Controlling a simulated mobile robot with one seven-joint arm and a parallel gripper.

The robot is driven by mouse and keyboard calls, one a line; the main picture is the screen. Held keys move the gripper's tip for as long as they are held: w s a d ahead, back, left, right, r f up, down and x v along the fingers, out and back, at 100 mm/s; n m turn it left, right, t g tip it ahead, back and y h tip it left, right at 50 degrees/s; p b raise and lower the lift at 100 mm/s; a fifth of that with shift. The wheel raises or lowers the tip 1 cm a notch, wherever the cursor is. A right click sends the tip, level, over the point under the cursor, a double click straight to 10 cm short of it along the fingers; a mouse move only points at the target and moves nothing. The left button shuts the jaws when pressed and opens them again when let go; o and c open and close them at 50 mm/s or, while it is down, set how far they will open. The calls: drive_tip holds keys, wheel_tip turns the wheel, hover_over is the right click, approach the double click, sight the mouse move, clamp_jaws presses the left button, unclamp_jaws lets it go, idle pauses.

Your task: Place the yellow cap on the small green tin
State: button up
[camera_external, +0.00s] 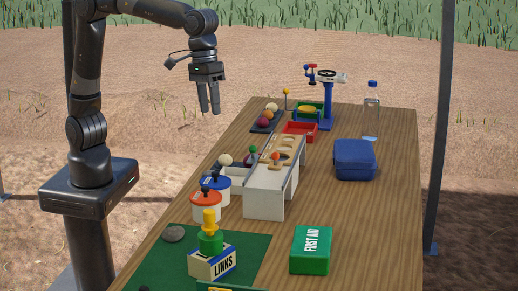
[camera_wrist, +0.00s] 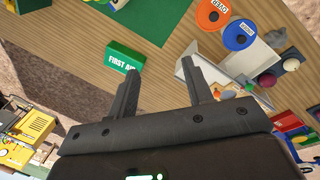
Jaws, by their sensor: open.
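A yellow cap-like piece (camera_external: 209,219) with a narrower top stands upright on a small green tin (camera_external: 211,241) in the external view. The tin rests on the white and blue LINKS box (camera_external: 212,262) at the near left of the table. Whether the yellow piece is seated or only resting on the tin cannot be told. My gripper (camera_external: 208,108) hangs in the air above and left of the table's far part, fingers pointing down, well away from the tin. In the wrist view my gripper (camera_wrist: 162,72) is open, with nothing between its fingers.
A green FIRST AID box (camera_external: 311,250) stands right of the LINKS box. Orange-lidded (camera_external: 206,199) and blue-lidded (camera_external: 216,184) tubs and a white ramp (camera_external: 265,199) stand behind. A blue case (camera_external: 354,160) sits at right. Bare wood lies along the right side.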

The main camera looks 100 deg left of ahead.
drive_tip(key=s+a+m+t, duration=0.2)
drive_tip(key=s+a+m, duration=0.2)
drive_tip(key=s+a, duration=0.85)
drive_tip(key=s+a+f+m+t, duration=0.1)
drive_tip(key=s+a+f+m, duration=0.1)
drive_tip(key=s, duration=0.3)
drive_tip(key=s+a+f+m+t+y, duration=0.1)
drive_tip(key=s+a+f+m, duration=0.2)
drive_tip(key=s, duration=0.3)
drive_tip(key=shift+s+a+f+y, duration=0.2)
drive_tip(key=shift+a+y, duration=0.1)
drive_tip(key=shift+a, duration=0.5)
